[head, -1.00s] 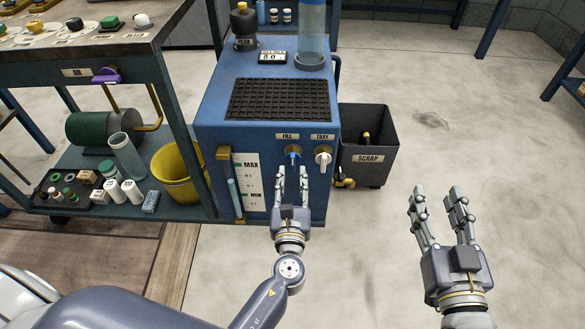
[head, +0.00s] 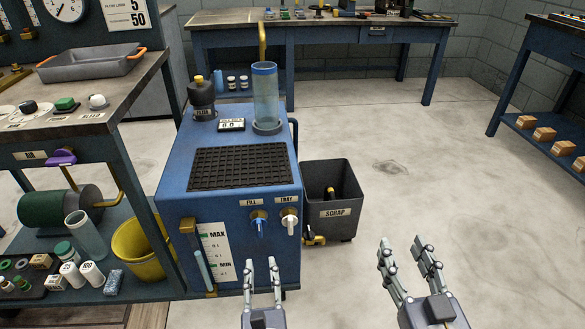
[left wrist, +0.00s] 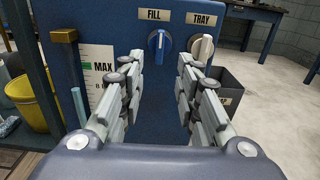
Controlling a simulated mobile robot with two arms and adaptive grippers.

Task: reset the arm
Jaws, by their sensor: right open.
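My left gripper (head: 262,280) is in front of the blue machine (head: 170,190), below its knobs. It is open and empty, with its fingers apart, and it also shows in the left wrist view (left wrist: 157,85). The blue FILL knob (left wrist: 158,44) and the white TRAY knob (left wrist: 202,47) are beyond its fingertips and apart from them. My right gripper (head: 405,252) is open and empty over bare floor, to the right of the machine.
A dark scrap bin (head: 350,195) stands right of the machine. A yellow bucket (head: 140,255) and a bench with a grey tray (head: 90,66) are at the left. A long workbench (head: 400,22) stands at the back. Open floor (head: 480,190) lies at the right.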

